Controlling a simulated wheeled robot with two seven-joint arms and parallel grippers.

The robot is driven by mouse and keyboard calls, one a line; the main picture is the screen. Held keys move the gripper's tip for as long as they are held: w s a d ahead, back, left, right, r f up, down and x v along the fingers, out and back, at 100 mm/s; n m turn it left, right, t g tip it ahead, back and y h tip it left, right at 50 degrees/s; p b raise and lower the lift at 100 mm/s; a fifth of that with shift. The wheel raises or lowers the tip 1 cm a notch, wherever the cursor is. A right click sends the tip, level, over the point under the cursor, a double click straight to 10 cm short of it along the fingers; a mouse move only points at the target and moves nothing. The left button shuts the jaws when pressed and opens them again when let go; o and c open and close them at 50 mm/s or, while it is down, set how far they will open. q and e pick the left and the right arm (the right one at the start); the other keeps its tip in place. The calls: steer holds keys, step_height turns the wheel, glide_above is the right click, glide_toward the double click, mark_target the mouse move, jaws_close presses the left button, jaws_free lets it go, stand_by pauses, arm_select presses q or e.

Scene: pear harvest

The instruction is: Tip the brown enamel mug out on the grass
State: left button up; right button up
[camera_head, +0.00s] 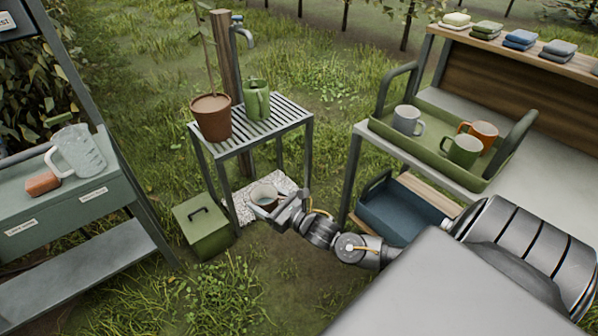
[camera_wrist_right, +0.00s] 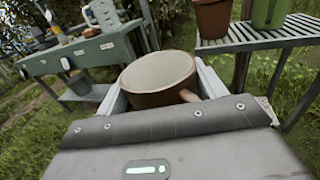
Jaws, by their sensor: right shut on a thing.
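The brown enamel mug (camera_wrist_right: 160,97) is between the two fingers of my right gripper (camera_wrist_right: 165,84) in the right wrist view. It has a pale inside and looks close to upright, with its handle toward the lower right. In the head view the mug (camera_head: 263,193) shows small at the end of my right arm, in front of the slatted stand. My right gripper (camera_head: 277,206) is shut on it there, above a pale slab. Grass (camera_head: 215,300) lies in front. My left gripper is not in view.
The slatted stand (camera_head: 232,146) holds a potted plant (camera_head: 211,118) and a green jug (camera_head: 256,101). A green box (camera_head: 202,228) sits on the ground to its left. A green tray (camera_head: 390,130) with several mugs is on the right bench. A blue crate (camera_head: 395,212) lies below.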

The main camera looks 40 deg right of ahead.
arm_select(q)
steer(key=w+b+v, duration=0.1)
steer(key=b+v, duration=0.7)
steer(key=b, duration=0.2)
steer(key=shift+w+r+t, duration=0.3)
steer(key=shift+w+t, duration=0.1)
arm_select(e)
steer(key=w+d+f+h, duration=0.1)
steer(key=d+f, duration=0.1)
steer(key=f, duration=0.7)
steer(key=w+d+f+m+h, duration=0.1)
steer(key=w+d+f, duration=0.1)
steer(key=f, duration=0.7)
steer(key=shift+f+m, duration=0.15)
steer(key=shift+m, duration=0.15)
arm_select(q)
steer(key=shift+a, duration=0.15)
arm_select(e)
steer(key=shift+d, duration=0.15)
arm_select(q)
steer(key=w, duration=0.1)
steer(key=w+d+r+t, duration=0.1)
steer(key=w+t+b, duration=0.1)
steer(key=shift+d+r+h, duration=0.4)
arm_select(e)
steer(key=d+r+m, duration=0.3)
steer(key=d+m, duration=0.3)
steer(key=m, duration=0.1)
steer(key=shift+w, duration=0.4)
